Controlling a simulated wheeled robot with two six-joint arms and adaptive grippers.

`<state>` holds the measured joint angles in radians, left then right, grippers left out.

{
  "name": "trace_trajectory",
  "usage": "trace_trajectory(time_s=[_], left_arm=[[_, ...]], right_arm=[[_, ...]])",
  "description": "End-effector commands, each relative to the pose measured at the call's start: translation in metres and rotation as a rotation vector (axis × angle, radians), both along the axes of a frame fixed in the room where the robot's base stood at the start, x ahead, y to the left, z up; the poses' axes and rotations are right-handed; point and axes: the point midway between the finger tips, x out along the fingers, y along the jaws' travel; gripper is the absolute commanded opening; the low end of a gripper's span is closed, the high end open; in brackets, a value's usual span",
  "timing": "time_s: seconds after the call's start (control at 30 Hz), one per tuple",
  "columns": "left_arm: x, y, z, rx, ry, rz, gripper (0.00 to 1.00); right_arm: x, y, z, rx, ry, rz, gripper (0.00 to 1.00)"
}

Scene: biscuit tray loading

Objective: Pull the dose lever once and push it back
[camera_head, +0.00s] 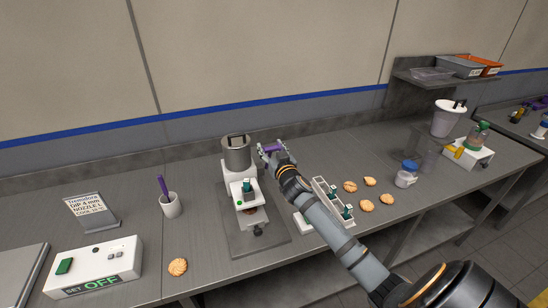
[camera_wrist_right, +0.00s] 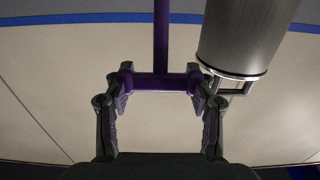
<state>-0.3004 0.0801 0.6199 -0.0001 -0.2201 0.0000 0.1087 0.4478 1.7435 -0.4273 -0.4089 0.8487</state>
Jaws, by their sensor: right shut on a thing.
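The dispenser (camera_head: 230,172) stands on a dark base plate, with a steel hopper (camera_head: 237,158) on top and a white body below. The purple dose lever (camera_head: 273,147) shows at the hopper's right side. In the right wrist view the lever (camera_wrist_right: 161,40) is a purple rod ending in a crossbar. My right gripper (camera_head: 268,151) is shut on that crossbar; its two fingers (camera_wrist_right: 160,83) sit at the crossbar's ends. The hopper (camera_wrist_right: 245,35) is beside the fingers on the right. My left gripper is not in view.
A white box (camera_head: 95,270) marked OFF, a sign (camera_head: 92,212) and a cup with a purple stick (camera_head: 171,206) stand at left. A jar (camera_head: 406,175) stands beyond.

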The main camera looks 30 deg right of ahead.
Motion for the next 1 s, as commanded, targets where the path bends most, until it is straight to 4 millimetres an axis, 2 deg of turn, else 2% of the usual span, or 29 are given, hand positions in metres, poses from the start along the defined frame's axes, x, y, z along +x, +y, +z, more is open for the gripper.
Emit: trace_trajectory(time_s=[0.03,0.27,0.5,0.7,1.0], left_arm=[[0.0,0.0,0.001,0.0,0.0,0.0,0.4],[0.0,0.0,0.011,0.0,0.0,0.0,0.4],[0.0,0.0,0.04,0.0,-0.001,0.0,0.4],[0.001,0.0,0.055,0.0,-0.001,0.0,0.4],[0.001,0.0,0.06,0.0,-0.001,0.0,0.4]], right_arm=[[0.007,-0.001,0.009,-0.003,-0.012,0.002,0.0],[0.033,-0.007,0.02,-0.003,-0.011,0.003,0.0],[0.053,-0.012,0.026,0.008,0.029,0.003,0.0],[0.062,-0.014,0.023,0.023,0.095,0.003,0.0],[0.066,-0.015,0.02,0.028,0.123,0.003,0.0]])
